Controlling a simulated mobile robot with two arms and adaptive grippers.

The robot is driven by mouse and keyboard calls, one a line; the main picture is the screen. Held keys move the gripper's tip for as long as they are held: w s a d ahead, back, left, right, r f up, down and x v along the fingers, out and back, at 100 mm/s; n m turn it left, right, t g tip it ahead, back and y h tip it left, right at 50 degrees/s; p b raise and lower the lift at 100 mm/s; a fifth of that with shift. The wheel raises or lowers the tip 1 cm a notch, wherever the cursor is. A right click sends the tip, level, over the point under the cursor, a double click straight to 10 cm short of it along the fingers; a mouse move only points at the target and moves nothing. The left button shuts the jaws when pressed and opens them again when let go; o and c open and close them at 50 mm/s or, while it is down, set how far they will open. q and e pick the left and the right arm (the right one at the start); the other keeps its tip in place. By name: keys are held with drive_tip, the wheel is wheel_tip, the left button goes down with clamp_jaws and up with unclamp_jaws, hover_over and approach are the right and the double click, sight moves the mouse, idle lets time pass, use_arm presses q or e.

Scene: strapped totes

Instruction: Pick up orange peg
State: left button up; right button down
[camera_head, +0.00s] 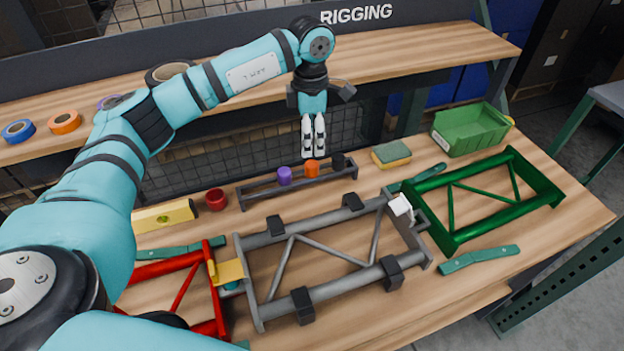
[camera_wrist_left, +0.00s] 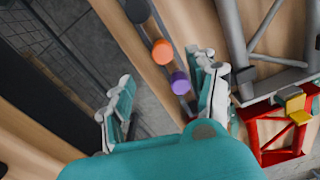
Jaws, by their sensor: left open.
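The orange peg (camera_head: 312,168) stands in a grey rack (camera_head: 262,197), between a purple peg (camera_head: 284,175) and a black peg (camera_head: 338,161). My left gripper (camera_head: 313,153) points down just above and behind the orange peg, open and empty. In the left wrist view, the orange peg (camera_wrist_left: 162,52) shows in the gap beyond the open fingers of my left gripper (camera_wrist_left: 165,82). The purple peg (camera_wrist_left: 180,82) is nearer the right finger there. My right gripper is not in view.
A grey frame (camera_head: 325,275) with black clamps fills the bench in front of the rack. A red frame (camera_head: 215,300) lies left and a green frame (camera_head: 450,225) right. A red cup (camera_head: 216,199), a sponge (camera_head: 391,155) and a green bin (camera_head: 470,130) stand nearby.

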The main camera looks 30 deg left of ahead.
sight(312, 163)
use_arm(q)
wheel_tip(312, 163, down, 4)
drive_tip(key=shift+r+b, duration=0.1)
drive_tip(key=shift+b, duration=0.6)
drive_tip(key=shift+f, duration=0.25)
wheel_tip(312, 163, down, 4)
drive_tip(key=b, duration=0.3)
drive_tip(key=shift+s+d+f, duration=0.1)
drive_tip(key=shift+d+f, duration=0.05)
drive_tip(key=shift+f, duration=0.1)
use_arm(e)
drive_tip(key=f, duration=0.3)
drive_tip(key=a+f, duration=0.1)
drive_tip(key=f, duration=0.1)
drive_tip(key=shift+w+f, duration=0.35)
use_arm(q)
drive_tip(key=shift+r, duration=0.1)
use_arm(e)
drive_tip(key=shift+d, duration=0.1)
use_arm(q)
drive_tip(key=c, duration=0.5)
clamp_jaws()
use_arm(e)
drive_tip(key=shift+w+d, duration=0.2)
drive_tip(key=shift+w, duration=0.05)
use_arm(q)
drive_tip(key=shift+r, duration=0.15)
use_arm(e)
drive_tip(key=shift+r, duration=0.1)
